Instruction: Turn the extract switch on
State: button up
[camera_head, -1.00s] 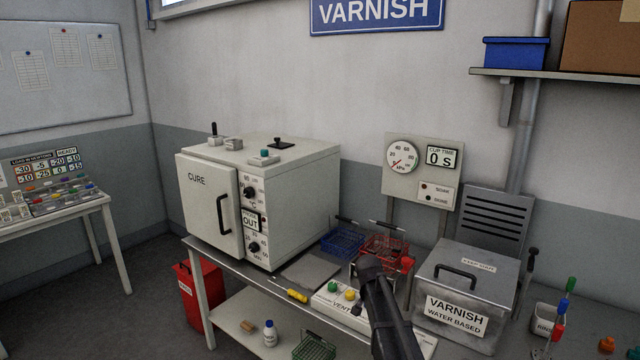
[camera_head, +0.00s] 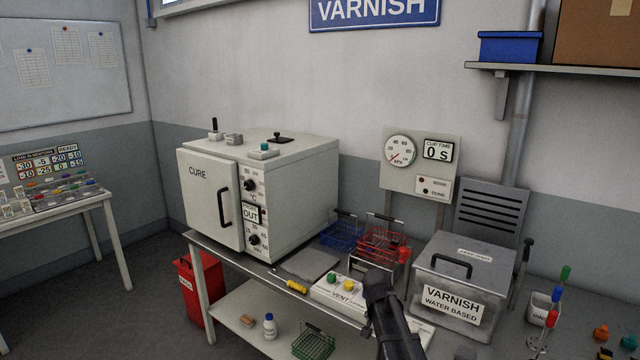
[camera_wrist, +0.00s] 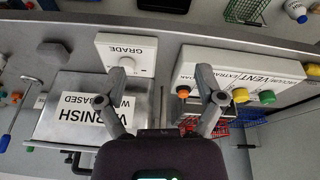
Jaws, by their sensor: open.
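The white vent panel (camera_head: 338,296) stands on the bench with a green knob (camera_head: 332,278) and a yellow knob (camera_head: 349,285). In the wrist view the panel (camera_wrist: 225,62) appears upside down, with VENT and part of EXTRACT lettered on it. My gripper (camera_wrist: 160,75) is open and empty, with one finger over the panel's EXTRACT end and the other beside the GRADE box. In the head view my gripper (camera_head: 378,283) hides that end of the panel.
The steel varnish tank (camera_head: 455,290) stands close right of my gripper. Blue (camera_head: 342,234) and red (camera_head: 383,243) wire baskets stand behind the panel. The cure oven (camera_head: 290,195) is at left, with a yellow screwdriver (camera_head: 297,286) in front. The GRADE box (camera_wrist: 126,52) is near one finger.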

jog(key=s+f+n+g+y+b, duration=0.1)
jog(key=s+f+n+b, duration=0.1)
jog(key=s, duration=0.8)
jog(key=s+f+n+g+y+b, duration=0.1)
jog(key=s+f+n+b, duration=0.1)
jog(key=s, duration=0.8)
jog(key=shift+s+a+f+n+b, duration=0.35)
jog(key=shift+f+n, duration=0.35)
jog(key=shift+f, duration=0.25)
jog(key=shift+d, duration=0.1)
